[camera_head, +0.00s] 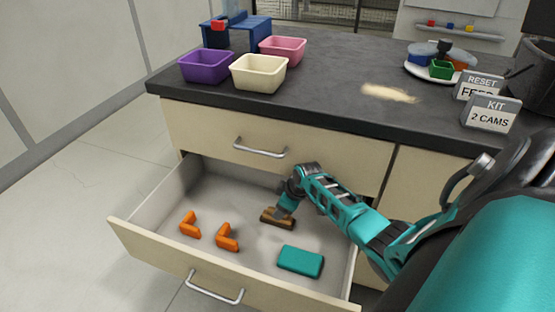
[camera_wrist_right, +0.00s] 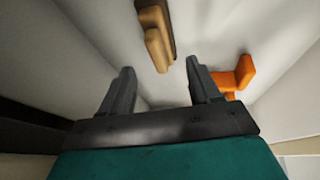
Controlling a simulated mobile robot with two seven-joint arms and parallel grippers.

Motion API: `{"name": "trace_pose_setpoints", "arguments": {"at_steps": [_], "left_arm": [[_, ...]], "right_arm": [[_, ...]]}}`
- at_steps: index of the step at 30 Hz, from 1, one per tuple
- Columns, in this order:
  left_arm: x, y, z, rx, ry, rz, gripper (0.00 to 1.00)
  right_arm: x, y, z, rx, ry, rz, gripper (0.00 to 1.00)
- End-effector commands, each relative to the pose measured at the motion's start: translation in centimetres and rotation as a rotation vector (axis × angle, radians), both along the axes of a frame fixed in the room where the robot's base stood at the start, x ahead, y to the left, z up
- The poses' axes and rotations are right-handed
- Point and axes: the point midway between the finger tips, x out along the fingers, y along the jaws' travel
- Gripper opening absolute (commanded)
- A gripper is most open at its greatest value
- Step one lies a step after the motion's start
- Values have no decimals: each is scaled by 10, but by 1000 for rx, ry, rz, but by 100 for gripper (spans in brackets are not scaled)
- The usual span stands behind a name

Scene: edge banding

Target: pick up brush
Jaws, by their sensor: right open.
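The brush (camera_head: 277,219) lies in the open drawer (camera_head: 150,195), a small brown wooden block. In the right wrist view the brush (camera_wrist_right: 155,38) shows a tan part beside a darker brown part, at the top of the picture. My right gripper (camera_head: 283,209) reaches down into the drawer right at the brush and partly covers it in the head view. In the right wrist view the right gripper (camera_wrist_right: 160,85) is open, its fingers apart with nothing between them, and the brush is beyond the fingertips. My left gripper is not in view.
Two orange brackets (camera_head: 189,225) (camera_head: 228,238) and a teal block (camera_head: 301,261) lie in the drawer. The drawer walls surround the gripper. Above, the dark countertop (camera_head: 335,85) holds purple, cream and pink bins, and a pale dust patch (camera_head: 388,93).

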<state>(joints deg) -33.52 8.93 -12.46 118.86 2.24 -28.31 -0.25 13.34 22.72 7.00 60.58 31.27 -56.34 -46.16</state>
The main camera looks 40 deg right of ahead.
Motion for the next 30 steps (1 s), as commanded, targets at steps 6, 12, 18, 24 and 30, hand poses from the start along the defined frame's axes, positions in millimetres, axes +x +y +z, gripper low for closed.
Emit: {"name": "trace_pose_setpoints", "arguments": {"at_steps": [6, 12, 18, 24, 30], "left_arm": [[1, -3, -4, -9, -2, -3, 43], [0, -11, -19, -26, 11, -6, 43], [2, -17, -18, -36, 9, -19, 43], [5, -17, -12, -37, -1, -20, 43], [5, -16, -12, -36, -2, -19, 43]], "right_arm": [[6, 1, -16, -1, -1, 1, 62], [16, 3, -44, 1, 0, 1, 62], [23, 3, -56, -1, 0, 1, 62], [24, 3, -55, -2, 0, 1, 62], [23, 3, -55, -2, 0, 1, 47]]}}
